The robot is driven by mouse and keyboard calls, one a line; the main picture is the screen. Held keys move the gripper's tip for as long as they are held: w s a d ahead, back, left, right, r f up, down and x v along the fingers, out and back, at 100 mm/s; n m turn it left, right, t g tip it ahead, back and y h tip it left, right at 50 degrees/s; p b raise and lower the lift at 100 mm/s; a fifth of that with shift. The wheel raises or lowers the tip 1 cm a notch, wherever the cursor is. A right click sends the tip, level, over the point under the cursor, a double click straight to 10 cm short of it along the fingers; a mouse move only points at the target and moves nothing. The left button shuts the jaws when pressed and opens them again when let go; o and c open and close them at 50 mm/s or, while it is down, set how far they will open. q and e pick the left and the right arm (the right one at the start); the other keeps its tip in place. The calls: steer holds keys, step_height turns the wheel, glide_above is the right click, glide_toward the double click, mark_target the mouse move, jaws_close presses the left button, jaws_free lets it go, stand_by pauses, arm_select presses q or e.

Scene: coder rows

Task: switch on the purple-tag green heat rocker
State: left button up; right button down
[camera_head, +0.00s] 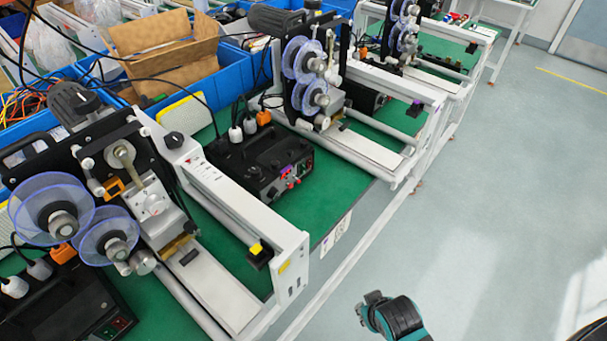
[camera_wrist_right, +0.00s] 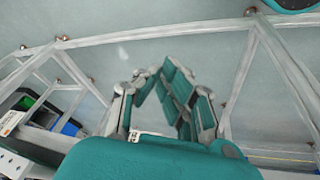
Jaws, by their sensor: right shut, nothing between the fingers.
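A black control box (camera_head: 262,160) sits on the green bench between two machines. Its front panel faces right and carries a small green rocker (camera_head: 302,169) and red parts (camera_head: 291,183) beside it. A small purple patch (camera_head: 287,171) shows next to them; the rocker's position is too small to tell. My right gripper (camera_head: 372,300) is low in the head view, over the floor in front of the bench and apart from the box. In the right wrist view the gripper (camera_wrist_right: 166,72) is shut and empty. My left gripper is not in view.
White frame rails (camera_head: 235,205) and an end post with a yellow-tagged black part (camera_head: 260,254) stand near the box. A second box (camera_head: 75,318) is at lower left. The floor (camera_head: 460,220) is clear.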

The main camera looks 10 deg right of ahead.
mark_target(303, 168)
steer(key=w+d+r+n+t+h, duration=0.1)
steer(key=w+d+r+t+h, duration=0.35)
steer(key=w+r, duration=0.75)
steer(key=w+a+r+n+t+y, duration=0.1)
steer(key=w+n+t, duration=0.1)
steer(key=w, duration=0.1)
steer(key=w+a+r+n+t+y, duration=0.1)
steer(key=w+n+t, duration=0.1)
steer(key=w+t, duration=0.1)
steer(key=w+a+r+n+t+y, duration=0.1)
steer(key=w+a+n+t, duration=0.1)
steer(key=w, duration=0.3)
steer(key=shift+r+n+t+y+b, duration=0.3)
steer(key=shift+n+t+y, duration=0.1)
steer(key=shift+t, duration=0.25)
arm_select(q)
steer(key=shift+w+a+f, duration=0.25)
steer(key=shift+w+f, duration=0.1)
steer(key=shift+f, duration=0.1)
arm_select(e)
steer(key=shift+w+a+r+n+y, duration=0.1)
steer(key=shift+w+a+n+y, duration=0.25)
steer(key=shift+a+n, duration=0.15)
